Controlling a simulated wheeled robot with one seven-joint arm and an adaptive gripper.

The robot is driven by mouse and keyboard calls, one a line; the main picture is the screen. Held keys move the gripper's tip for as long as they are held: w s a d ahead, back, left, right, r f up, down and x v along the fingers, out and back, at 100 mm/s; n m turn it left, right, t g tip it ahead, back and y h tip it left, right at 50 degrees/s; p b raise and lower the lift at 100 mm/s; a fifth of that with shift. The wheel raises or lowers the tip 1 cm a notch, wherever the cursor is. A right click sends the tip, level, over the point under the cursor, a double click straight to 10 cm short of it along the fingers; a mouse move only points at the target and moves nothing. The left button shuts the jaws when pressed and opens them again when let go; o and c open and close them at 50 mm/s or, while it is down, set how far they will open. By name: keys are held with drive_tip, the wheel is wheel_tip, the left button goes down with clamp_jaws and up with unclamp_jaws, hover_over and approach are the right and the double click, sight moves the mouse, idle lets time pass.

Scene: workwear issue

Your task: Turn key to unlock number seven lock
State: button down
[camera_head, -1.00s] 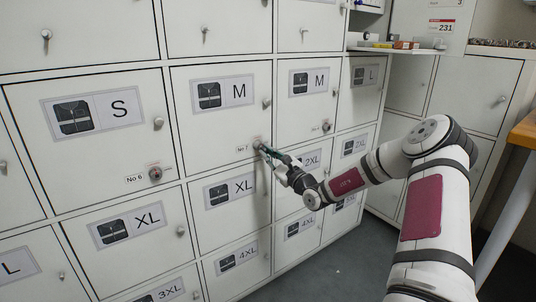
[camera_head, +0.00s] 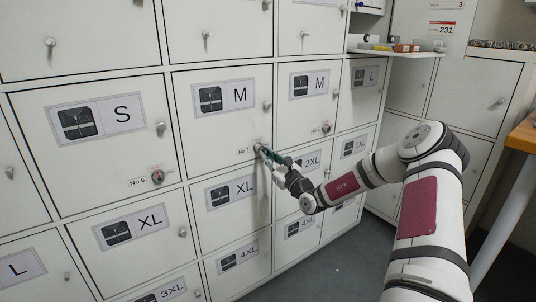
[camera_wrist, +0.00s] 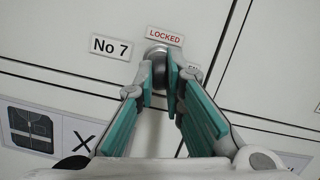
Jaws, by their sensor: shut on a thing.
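The number seven lock (camera_wrist: 155,48) is a round metal lock on a white locker door, beside a "No 7" plate (camera_wrist: 110,47) and a red-lettered "LOCKED" label (camera_wrist: 165,35). My gripper (camera_wrist: 161,72) has its teal-padded fingertips close together right at the lock face. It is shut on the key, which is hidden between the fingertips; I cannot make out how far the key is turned. In the head view my gripper (camera_head: 268,152) reaches the lower right corner of the M door (camera_head: 205,135), where the lock is mostly covered.
The number six lock (camera_head: 157,176) is on the S door to the left. Round door knobs (camera_head: 267,105) stick out from the locker fronts. A shelf (camera_head: 400,51) with small items juts out at the upper right, and a wooden table edge (camera_head: 525,132) is at the far right.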

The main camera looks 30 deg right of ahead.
drive_tip(key=shift+w+a+r+m+h+p, duration=0.15)
drive_tip(key=shift+m+h+p, duration=0.1)
drive_tip(key=shift+m+p, duration=0.55)
drive_tip(key=shift+a+r+m+h+p, duration=0.1)
drive_tip(key=shift+m+h+p, duration=0.15)
drive_tip(key=shift+m+p, duration=0.5)
drive_tip(key=shift+n+y, duration=0.4)
drive_tip(key=shift+n, duration=0.25)
drive_tip(key=c, duration=1.3)
unclamp_jaws()
drive_tip(key=shift+d+f, duration=0.1)
drive_tip(key=shift+f, duration=0.05)
drive_tip(key=shift+r+p+v, duration=0.3)
drive_tip(key=shift+p+v, duration=0.55)
drive_tip(key=shift+v, duration=0.4)
drive_tip(key=shift+r+p+v, duration=0.25)
drive_tip(key=shift+p+v, duration=0.65)
drive_tip(key=shift+v, duration=0.3)
drive_tip(key=shift+r+p+v, duration=0.3)
drive_tip(key=shift+p+v, duration=0.55)
drive_tip(key=shift+v, duration=0.4)
